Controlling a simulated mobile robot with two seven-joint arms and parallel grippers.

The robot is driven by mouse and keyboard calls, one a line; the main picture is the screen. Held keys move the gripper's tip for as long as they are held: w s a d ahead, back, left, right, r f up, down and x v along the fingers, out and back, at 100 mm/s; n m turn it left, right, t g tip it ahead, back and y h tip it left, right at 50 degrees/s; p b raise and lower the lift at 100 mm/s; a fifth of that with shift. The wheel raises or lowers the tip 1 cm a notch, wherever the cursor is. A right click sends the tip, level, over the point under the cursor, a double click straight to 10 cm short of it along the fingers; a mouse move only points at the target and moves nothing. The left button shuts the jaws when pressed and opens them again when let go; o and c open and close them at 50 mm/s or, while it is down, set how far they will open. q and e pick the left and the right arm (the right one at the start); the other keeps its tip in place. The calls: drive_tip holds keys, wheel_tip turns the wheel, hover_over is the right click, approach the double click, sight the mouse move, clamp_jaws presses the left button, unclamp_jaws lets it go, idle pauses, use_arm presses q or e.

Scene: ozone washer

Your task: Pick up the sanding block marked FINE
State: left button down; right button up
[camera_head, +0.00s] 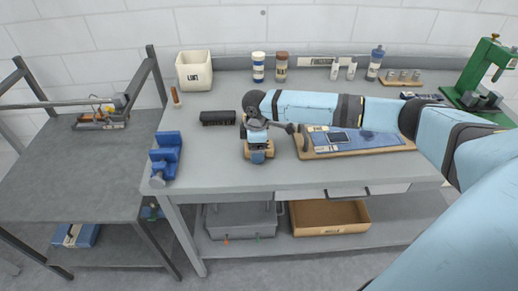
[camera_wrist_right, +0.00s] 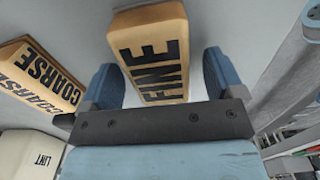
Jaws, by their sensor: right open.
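The tan sanding block marked FINE (camera_wrist_right: 152,48) shows in the right wrist view, lying between the two blue fingers of my right gripper (camera_wrist_right: 160,72). The gripper is open, with a finger on either side of the block and visible gaps. A second tan block marked COARSE (camera_wrist_right: 38,72) lies to the left, outside the fingers. In the head view my right gripper (camera_head: 257,150) points down over the workbench and mostly covers the block beneath it; only tan edges show. My left gripper is not in view.
A blue vise (camera_head: 166,158) stands at the bench's left edge. A dark brush-like object (camera_head: 217,118) lies left of my gripper. A wooden board with a blue mat (camera_head: 372,139) lies to the right. The white LINT bin (camera_head: 194,71) and bottles (camera_head: 258,68) stand behind.

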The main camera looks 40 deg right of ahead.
drive_tip(key=c, duration=1.1)
drive_tip(key=shift+o, duration=0.2)
drive_tip(key=shift+r, duration=0.1)
